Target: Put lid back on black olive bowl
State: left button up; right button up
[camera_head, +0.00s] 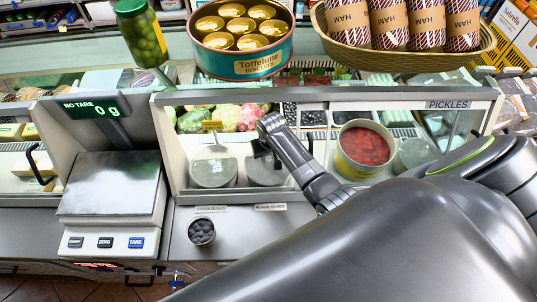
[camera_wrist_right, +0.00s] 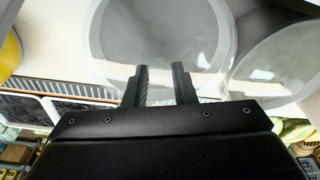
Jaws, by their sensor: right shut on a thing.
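My right gripper (camera_head: 266,160) reaches into the display case over a round, clear lid (camera_head: 266,176) behind the black olives label. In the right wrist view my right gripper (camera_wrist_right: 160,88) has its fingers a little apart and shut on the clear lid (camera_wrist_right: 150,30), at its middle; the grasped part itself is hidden. I cannot tell whether the lid touches the bowl beneath it, which is hardly visible. A small cup of dark round olives (camera_head: 202,232) stands on the front counter. My left gripper is not in view.
A second clear-lidded bowl (camera_head: 213,172) stands close left. A tub of red food (camera_head: 364,150) stands to the right. The scale (camera_head: 112,184) is left of the case opening. A tin bowl (camera_head: 243,64) and a basket (camera_head: 410,60) sit on the top ledge.

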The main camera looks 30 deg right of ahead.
jog(key=shift+f, duration=0.1)
dwell(0.7)
jog(key=o, duration=1.5)
jog(key=shift+o, duration=0.2)
jog(key=shift+r, duration=3.55)
grip_shut()
jog(key=shift+f, duration=0.2)
